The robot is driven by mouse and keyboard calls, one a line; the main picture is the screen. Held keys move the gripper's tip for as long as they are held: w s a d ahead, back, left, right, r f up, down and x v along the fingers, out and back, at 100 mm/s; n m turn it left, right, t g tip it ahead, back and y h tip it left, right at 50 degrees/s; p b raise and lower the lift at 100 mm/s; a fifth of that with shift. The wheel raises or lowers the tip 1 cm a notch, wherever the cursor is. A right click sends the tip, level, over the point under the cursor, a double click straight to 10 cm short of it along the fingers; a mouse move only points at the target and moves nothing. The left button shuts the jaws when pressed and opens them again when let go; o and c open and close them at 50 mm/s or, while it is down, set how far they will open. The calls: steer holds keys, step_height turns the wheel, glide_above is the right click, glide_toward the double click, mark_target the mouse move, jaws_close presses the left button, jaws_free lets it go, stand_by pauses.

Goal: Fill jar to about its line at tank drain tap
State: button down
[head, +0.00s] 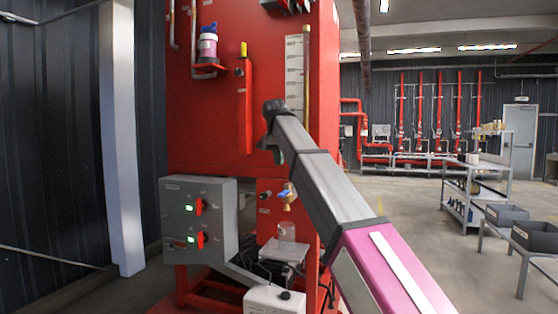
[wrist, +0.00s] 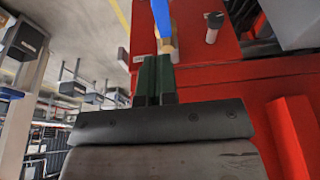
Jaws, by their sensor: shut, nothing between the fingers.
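The drain tap (head: 287,198) has a brass body and a blue lever, and sits low on the red tank panel. A clear jar (head: 287,232) stands upright on a small pale stand (head: 283,251) below the tap. I cannot make out its line or any water in it. My gripper (head: 279,157) is above and a little left of the tap in the head view, with its fingers shut and empty. In the wrist view, the dark green fingers (wrist: 154,72) point toward the blue lever (wrist: 162,18) and brass body. I cannot tell whether they touch it. The jar does not show there.
A grey control box (head: 198,218) with red knobs is left of the tap. A small bottle (head: 208,46) sits in a holder high on the red tank (head: 215,120). A white box (head: 273,300) stands low in front. Carts and open floor (head: 400,220) lie at right.

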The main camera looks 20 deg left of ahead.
glide_toward(282, 194)
steer(key=x, duration=0.5)
steer(key=shift+w+f, duration=0.1)
steer(key=shift+w, duration=0.2)
steer(key=shift+f, duration=0.8)
steer(key=shift+a, duration=0.1)
